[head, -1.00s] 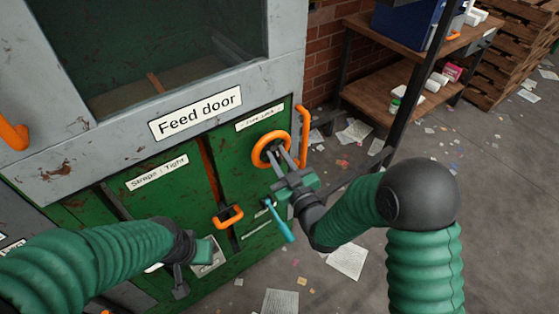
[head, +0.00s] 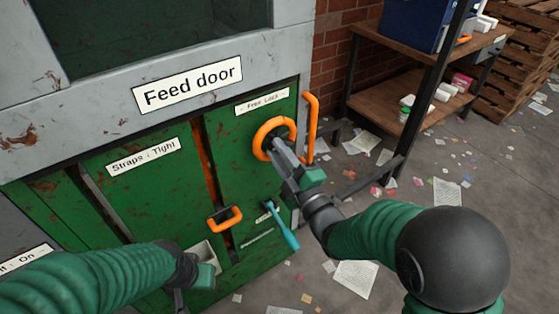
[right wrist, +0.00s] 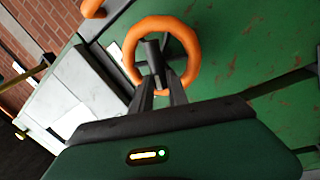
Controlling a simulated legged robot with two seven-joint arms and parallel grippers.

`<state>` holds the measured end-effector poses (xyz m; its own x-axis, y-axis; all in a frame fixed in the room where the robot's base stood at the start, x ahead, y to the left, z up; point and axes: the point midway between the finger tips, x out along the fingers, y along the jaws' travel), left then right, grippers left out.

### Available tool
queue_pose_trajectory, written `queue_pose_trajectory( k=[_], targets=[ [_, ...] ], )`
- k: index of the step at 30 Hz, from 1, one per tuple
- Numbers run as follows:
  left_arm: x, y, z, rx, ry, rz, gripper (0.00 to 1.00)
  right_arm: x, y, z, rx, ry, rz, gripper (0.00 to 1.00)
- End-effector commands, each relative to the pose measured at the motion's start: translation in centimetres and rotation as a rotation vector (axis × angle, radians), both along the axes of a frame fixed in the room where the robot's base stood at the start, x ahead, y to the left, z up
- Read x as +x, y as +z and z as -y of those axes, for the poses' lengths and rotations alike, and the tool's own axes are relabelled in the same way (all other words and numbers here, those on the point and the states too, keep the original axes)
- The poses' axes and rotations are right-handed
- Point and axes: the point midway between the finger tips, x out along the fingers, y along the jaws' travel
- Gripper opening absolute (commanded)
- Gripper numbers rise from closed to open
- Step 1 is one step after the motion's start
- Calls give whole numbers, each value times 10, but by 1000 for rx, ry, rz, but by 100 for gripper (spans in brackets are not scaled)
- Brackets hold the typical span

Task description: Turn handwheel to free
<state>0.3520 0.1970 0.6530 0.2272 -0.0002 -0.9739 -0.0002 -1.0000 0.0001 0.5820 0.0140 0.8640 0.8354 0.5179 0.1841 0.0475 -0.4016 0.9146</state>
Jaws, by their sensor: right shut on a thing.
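My right gripper (head: 279,149) reaches the wheel from the lower right. The fingers hide part of the wheel. My left gripper (head: 190,280) is low at the left in front of the panel; its fingers are not clear.
An orange vertical bar (head: 311,125) stands just right of the wheel. A teal lever (head: 283,228) and an orange handle (head: 225,219) are below. A "Feed door" sign (head: 188,85) is above. A shelf (head: 400,105) stands to the right; papers litter the floor.

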Motion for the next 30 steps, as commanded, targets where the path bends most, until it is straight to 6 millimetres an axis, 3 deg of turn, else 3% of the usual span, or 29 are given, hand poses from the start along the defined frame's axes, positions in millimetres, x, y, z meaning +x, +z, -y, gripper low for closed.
queue_pose_trajectory(
  k=[1, 12, 30],
  targets=[
    [0, -12, 0, 0, 0, 0, 36, -2, -10, -2, -34, 4, 16, 0],
    [0, -40, 0, 0, 0, 0, 36, -2, -15, -3, -239, 7, 161, 0],
    [0, -49, 0, 0, 0, 0, 36, -2, -17, -3, -320, 12, 211, 0]
  ],
)
